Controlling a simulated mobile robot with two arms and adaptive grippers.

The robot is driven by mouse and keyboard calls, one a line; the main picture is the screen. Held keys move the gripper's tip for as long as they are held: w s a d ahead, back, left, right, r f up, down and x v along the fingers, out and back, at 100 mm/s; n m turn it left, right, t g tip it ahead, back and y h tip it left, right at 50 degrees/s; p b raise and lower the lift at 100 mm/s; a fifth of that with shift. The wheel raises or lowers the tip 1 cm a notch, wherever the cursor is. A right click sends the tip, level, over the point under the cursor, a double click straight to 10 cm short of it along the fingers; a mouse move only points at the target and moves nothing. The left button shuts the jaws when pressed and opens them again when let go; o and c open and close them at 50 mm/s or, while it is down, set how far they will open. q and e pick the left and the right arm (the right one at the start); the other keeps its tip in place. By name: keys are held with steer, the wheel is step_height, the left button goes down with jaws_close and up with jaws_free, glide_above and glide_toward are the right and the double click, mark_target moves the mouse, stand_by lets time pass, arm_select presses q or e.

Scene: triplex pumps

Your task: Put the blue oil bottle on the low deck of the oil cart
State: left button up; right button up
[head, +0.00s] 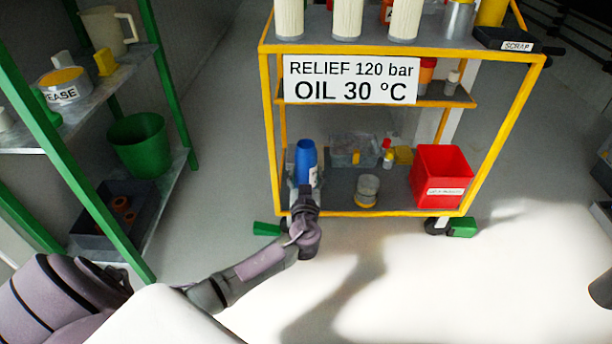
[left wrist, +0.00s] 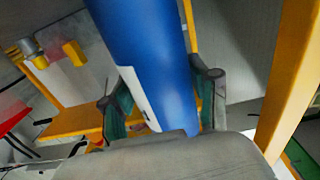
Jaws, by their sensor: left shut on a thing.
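The blue oil bottle (head: 306,158) with a white label is upright at the left front of the oil cart's low deck (head: 332,202). My left gripper (head: 305,188) reaches in over the front edge and is shut on the bottle. In the left wrist view the blue bottle (left wrist: 150,60) fills the middle, with one finger of the left gripper (left wrist: 160,105) on each side of it. The bottle's base is hidden behind my gripper in the head view, so I cannot tell whether it touches the deck. My right gripper is not in view.
On the low deck stand a red bin (head: 441,172), a small jar (head: 367,190), a clear box (head: 350,151) and small bottles. A yellow post is close to the gripper on its left. A green shelf (head: 165,200) stands at far left. The floor in front is clear.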

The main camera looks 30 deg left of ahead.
arm_select(q)
steer(key=shift+f, duration=0.2)
steer(key=o, duration=1.2)
steer(key=shift+r, duration=0.1)
steer(key=shift+r, duration=0.15)
steer(key=p+v, duration=0.4)
steer(key=v, duration=0.8)
steer(key=shift+p, duration=0.4)
